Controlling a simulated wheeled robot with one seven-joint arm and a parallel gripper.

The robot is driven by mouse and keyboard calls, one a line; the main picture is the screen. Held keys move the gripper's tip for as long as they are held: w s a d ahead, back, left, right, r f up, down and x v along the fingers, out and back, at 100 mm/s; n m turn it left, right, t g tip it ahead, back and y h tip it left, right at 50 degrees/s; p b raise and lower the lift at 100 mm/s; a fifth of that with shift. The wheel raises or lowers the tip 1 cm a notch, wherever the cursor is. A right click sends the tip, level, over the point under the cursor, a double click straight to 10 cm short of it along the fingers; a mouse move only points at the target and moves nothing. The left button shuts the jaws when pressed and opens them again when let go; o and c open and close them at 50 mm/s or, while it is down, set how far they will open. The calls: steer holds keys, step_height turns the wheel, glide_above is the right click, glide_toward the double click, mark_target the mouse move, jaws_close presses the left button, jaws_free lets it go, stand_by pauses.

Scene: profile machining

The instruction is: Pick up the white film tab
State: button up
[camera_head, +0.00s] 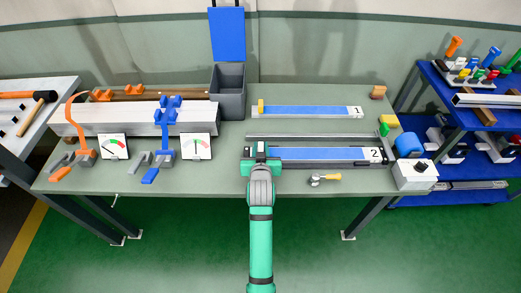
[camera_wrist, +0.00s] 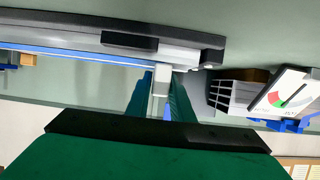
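A profile marked 2 (camera_head: 310,163) with blue film on top lies at the front right of the bench. My gripper (camera_head: 262,155) is over its left end in the head view and hides that end. In the wrist view my gripper (camera_wrist: 161,85) has its two green fingers apart. A narrow white piece, which looks like the white film tab (camera_wrist: 160,88), shows between the fingers. It seems narrower than the gap, and I cannot tell whether a finger touches it. The blue film edge (camera_wrist: 85,55) runs to the left from there.
A profile marked 1 (camera_head: 305,111) with a yellow tab (camera_head: 260,106) lies behind. Gauges (camera_head: 196,147), clamps and a grey bin (camera_head: 229,98) stand to the left.

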mark_target(261, 146)
steer(key=shift+s+d, duration=0.1)
jaws_close()
steer(key=shift+r, duration=0.55)
step_height(261, 146, up, 2)
steer(key=shift+r, duration=0.2)
steer(key=s+d+r, duration=1)
steer(key=d+r, duration=0.3)
steer(key=r, duration=0.1)
steer(key=shift+d, duration=0.15)
